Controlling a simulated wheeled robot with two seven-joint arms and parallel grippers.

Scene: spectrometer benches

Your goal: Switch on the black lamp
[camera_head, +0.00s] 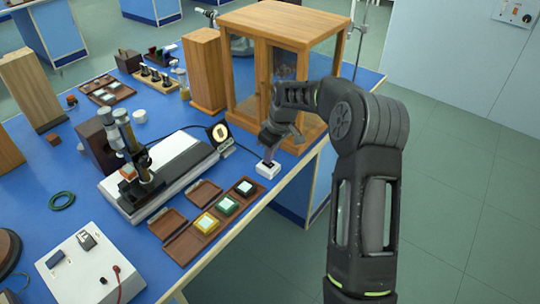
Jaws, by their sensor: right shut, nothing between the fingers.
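The black lamp (220,132) stands on the blue bench beside the spectrometer. Its round face glows a warm cream, so it looks lit. A small white switch box (266,171) with a dark top sits near the bench's front edge, to the right of the lamp. My right gripper (269,158) points down at this box, its shut fingertips at or just above the dark top. I cannot tell whether they touch. The fingers hide part of the box's top. My left gripper is not in view.
A wooden glass-fronted cabinet (284,24) stands close behind my right arm. The white-based spectrometer (176,163) fills the bench's middle left. Brown trays with coloured square pieces (205,223) lie in front. A white power unit (85,272) is at lower left.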

